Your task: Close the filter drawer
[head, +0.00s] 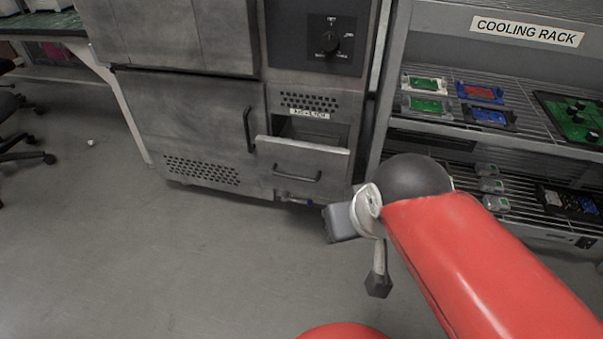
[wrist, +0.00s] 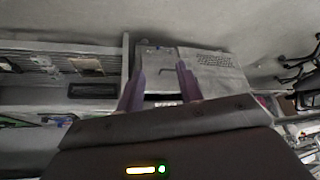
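The filter drawer (head: 300,160) is a grey metal drawer low in the front of a grey machine. It stands pulled out, with a dark gap behind its front panel and a bar handle on that panel. In the wrist view, which is upside down, the drawer front (wrist: 159,68) shows between my two purple fingers. My gripper (wrist: 160,75) is open, its fingers apart with nothing between them. In the head view, my gripper is low and to the right of the drawer, apart from it, and its fingers are hard to make out.
A cooling rack (head: 455,131) with several coloured trays stands close on the right. The machine's door (head: 190,125), left of the drawer, is shut. A workbench (head: 40,27) and chairs (head: 20,128) are at the far left. The floor (head: 180,250) before the machine is clear.

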